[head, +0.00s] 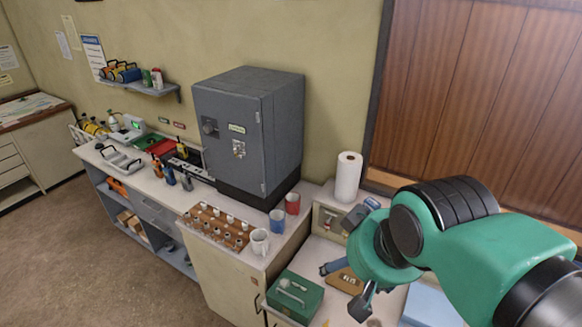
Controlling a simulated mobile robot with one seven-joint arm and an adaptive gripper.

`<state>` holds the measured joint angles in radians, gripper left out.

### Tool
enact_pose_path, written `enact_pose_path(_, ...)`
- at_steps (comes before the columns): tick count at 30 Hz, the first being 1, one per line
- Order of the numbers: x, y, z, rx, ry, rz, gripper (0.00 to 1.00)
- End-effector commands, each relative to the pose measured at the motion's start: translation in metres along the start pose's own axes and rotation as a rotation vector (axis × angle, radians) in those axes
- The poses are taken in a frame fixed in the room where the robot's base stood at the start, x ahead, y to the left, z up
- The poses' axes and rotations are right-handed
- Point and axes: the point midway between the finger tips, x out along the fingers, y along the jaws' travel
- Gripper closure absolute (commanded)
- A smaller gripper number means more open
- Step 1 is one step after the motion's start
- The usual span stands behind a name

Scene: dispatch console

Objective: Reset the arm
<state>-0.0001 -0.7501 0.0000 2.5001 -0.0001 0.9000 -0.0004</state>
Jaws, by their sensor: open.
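My arm reaches in from the right edge. My gripper (352,262) is at its end, over the right end of the counter, with its dark fingers spread apart. Nothing shows held between them. Below and left of it is a green box (295,294) with a handle on its lid. A small brown item (346,281) lies close to the gripper in the picture. My wrist hides part of the counter there.
A grey safe (246,135) stands on the counter. A paper towel roll (347,177), red mug (292,204), blue mug (277,221), white mug (260,242) and wooden rack (216,228) are nearby. A shelf (150,89) hangs at left. Open floor (90,250) lies in front.

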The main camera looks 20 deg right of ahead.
Motion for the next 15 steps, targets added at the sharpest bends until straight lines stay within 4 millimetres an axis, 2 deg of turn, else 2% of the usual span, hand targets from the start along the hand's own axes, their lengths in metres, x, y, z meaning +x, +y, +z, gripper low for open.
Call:
enact_pose_path(8,0.035,0.000,0.019,0.001,0.000,0.000,0.32)
enact_pose_path(15,0.074,0.000,0.040,0.001,0.000,0.000,0.32)
